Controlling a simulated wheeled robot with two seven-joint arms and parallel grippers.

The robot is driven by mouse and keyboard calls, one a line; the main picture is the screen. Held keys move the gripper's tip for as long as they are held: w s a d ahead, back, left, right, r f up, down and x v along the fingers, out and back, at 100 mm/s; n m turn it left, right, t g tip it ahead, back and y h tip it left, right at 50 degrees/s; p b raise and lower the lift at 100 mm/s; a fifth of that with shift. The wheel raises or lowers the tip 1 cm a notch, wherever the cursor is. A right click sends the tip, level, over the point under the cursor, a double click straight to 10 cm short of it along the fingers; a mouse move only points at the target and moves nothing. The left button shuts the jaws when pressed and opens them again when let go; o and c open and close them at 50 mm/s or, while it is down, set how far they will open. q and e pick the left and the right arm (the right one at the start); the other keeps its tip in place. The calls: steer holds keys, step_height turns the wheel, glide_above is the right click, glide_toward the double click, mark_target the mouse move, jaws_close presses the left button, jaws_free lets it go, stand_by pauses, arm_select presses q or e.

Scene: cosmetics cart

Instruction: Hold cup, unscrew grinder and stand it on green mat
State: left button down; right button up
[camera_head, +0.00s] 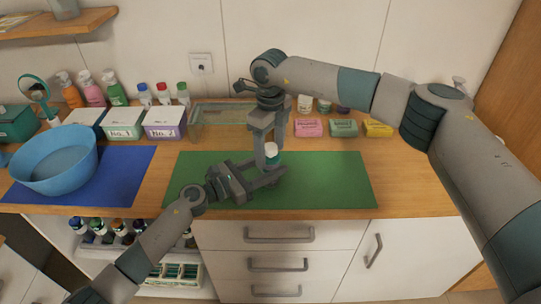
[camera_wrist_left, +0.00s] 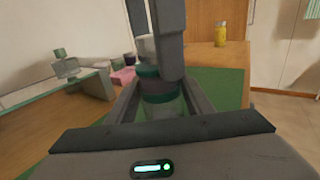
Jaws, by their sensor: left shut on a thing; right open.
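The clear greenish cup (camera_wrist_left: 162,107) is upright between the fingers of my left gripper (camera_head: 270,176), which is shut on it over the green mat (camera_head: 330,180). The grinder (camera_head: 271,150), with a white top and a teal band, sits on the cup; it also shows in the left wrist view (camera_wrist_left: 147,72). My right gripper (camera_head: 266,148) points straight down from above. Its open fingers come down beside the grinder's top and partly hide it. Whether they touch it I cannot tell.
A blue bowl (camera_head: 55,160) stands on a blue mat (camera_head: 118,178) at the left. Lidded boxes, a glass tray (camera_head: 215,133) and bottles line the back. Pink, green and yellow packs (camera_head: 378,128) lie at the back right. The green mat's right part is clear.

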mark_target(271, 158)
steer(key=shift+r, duration=0.5)
steer(key=shift+c, duration=0.5)
steer(key=shift+r, duration=0.1)
step_height(271, 158, up, 3)
steer(key=m, duration=0.6)
steer(key=shift+r+m, duration=0.15)
steer(key=shift+m, duration=0.15)
steer(key=shift+f, duration=4)
